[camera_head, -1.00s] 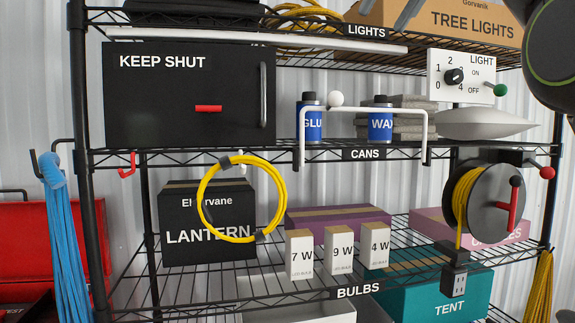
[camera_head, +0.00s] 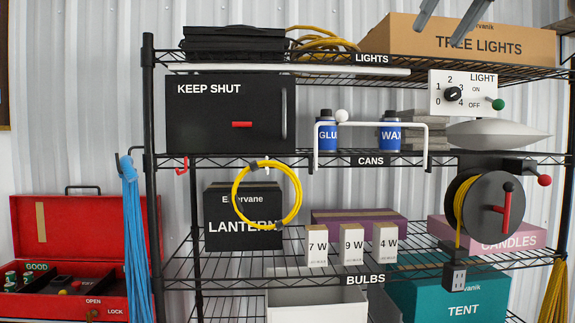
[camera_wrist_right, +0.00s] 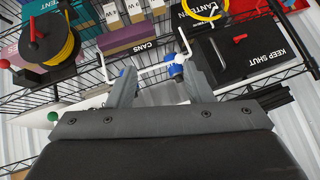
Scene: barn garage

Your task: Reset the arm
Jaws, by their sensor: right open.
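My right gripper (camera_head: 438,38) shows at the top right of the head view, with two grey fingers pointing down in front of the TREE LIGHTS box (camera_head: 480,42). In the right wrist view its fingers (camera_wrist_right: 160,88) stand wide apart. Nothing is held between them. That view is upside down, and the shelf's white bar handle (camera_wrist_right: 165,65) and a blue can (camera_wrist_right: 177,70) show beyond the fingers. The rest of the right arm is out of the head view. My left gripper is not in view.
The wire shelf holds a black KEEP SHUT box (camera_head: 225,115), a LIGHT switch panel (camera_head: 462,92), GLUE and WAX cans (camera_head: 389,132), a cord reel (camera_head: 478,205) and bulb boxes (camera_head: 351,245). A yellow cord loop (camera_head: 296,190) hangs before the LANTERN box (camera_head: 230,238). A red toolbox (camera_head: 75,225) stands left.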

